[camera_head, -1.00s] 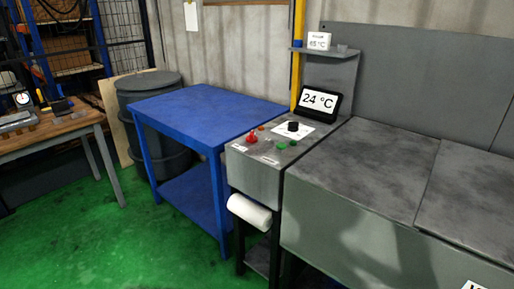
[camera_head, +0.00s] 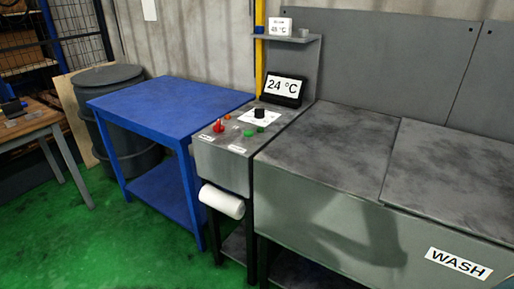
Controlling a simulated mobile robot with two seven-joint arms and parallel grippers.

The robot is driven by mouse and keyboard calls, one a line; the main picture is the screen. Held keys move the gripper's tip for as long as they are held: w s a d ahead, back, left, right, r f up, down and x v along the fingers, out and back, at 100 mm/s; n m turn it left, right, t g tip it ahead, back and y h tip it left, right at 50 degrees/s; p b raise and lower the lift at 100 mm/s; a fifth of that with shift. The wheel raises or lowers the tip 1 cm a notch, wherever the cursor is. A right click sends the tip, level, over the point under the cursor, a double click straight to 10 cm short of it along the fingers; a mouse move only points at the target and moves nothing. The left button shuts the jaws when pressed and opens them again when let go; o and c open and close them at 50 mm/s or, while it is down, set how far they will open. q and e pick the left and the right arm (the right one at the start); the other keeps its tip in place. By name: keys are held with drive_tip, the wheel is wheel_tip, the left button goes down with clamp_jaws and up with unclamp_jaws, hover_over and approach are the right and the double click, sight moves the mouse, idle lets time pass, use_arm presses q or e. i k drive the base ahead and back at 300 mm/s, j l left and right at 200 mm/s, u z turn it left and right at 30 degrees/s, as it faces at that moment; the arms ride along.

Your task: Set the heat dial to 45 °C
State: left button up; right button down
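The heat dial, a black knob (camera_head: 259,113) on a white marked plate (camera_head: 268,119), sits on top of the grey control box (camera_head: 224,163). Its pointer setting is too small to read. Behind it a black-framed display (camera_head: 283,88) reads 24 °C. A small white card (camera_head: 280,27) on the shelf above carries a number that is blurred, possibly 45 °C. Neither of my grippers shows in the head view.
A blue table (camera_head: 170,103) stands left of the box, and a grey wash tank (camera_head: 330,205) right. A white roll (camera_head: 222,201) hangs in front. Green floor lies open at front left.

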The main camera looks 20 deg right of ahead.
sight(259, 112)
drive_tip(key=i+j+z, duration=0.1)
drive_tip(key=z, duration=1.1)
drive_tip(key=i+j+z, duration=0.1)
drive_tip(key=j+z, duration=0.75)
drive_tip(key=z, duration=0.15)
drive_tip(key=j+z, duration=0.2)
drive_tip(key=j, duration=0.3)
drive_tip(key=k+j+z, duration=0.2)
drive_tip(key=j, duration=0.3)
